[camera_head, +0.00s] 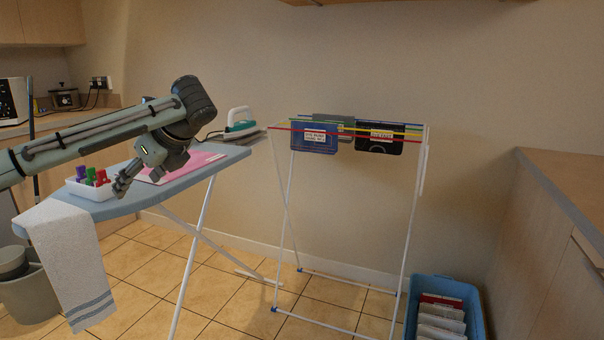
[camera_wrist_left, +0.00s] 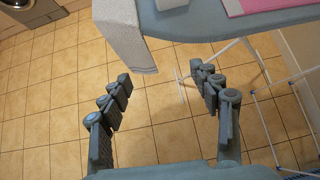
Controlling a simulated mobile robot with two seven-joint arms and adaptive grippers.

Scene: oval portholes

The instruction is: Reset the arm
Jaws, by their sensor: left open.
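My left arm comes in from the left in the head view, and its gripper (camera_head: 124,181) hangs over the near edge of the ironing board, beside the white tray. In the left wrist view the left gripper (camera_wrist_left: 164,90) has its two fingers wide apart with only tiled floor between them; it is open and empty. My right gripper is in neither view.
The blue ironing board (camera_head: 213,170) carries a white tray (camera_head: 88,188) with coloured pegs, a pink sheet (camera_head: 192,162), an iron (camera_head: 240,120) and a hanging towel (camera_head: 68,262). A drying rack (camera_head: 418,200) holds several dark items. A blue crate (camera_head: 472,293) stands on the floor.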

